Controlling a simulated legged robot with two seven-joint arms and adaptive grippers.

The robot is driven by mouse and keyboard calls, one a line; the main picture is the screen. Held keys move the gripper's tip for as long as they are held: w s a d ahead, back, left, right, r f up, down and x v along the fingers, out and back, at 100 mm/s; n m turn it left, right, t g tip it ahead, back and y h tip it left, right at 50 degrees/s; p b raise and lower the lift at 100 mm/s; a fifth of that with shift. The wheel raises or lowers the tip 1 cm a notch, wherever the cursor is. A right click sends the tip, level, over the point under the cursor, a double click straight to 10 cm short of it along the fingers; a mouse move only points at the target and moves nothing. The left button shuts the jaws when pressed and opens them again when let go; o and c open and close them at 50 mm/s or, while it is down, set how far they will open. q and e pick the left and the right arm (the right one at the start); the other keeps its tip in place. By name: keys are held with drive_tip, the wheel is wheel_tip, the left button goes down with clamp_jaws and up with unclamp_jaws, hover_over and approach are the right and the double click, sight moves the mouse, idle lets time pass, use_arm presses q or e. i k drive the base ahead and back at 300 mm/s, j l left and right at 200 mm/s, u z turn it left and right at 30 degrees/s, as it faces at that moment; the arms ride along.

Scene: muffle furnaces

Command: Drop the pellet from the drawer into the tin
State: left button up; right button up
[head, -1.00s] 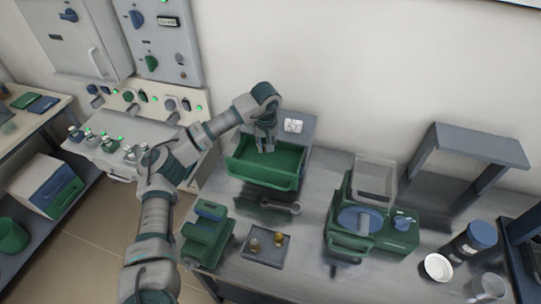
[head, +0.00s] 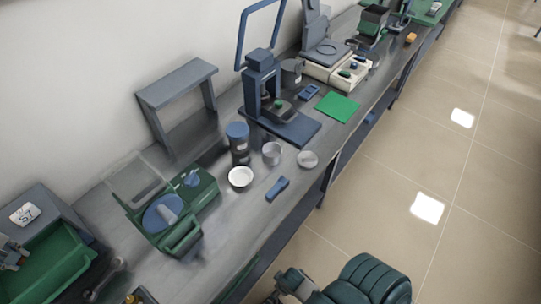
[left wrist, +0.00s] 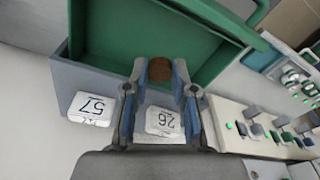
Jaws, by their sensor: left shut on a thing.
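The green drawer (head: 62,268) is open at the left edge of the head view and fills the top of the left wrist view (left wrist: 150,35). My left gripper (head: 14,258) is at the drawer, cut off by the left edge. In the left wrist view my left gripper (left wrist: 160,82) has its fingers on a brown round pellet (left wrist: 160,69), seen against the drawer. A small grey open cup (head: 272,153), which may be the tin, stands mid-bench beside a blue-lidded jar (head: 238,142). Its inside is hard to see. My right gripper is not clearly visible.
A green machine (head: 178,215) stands between drawer and cup. A white bowl (head: 240,177), a blue tool (head: 277,188) and a round grey lid (head: 307,159) lie near the cup. A grey shelf stand (head: 178,85) and blue press (head: 265,95) are behind.

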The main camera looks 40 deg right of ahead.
sight(269, 160)
drive_tip(key=k, duration=1)
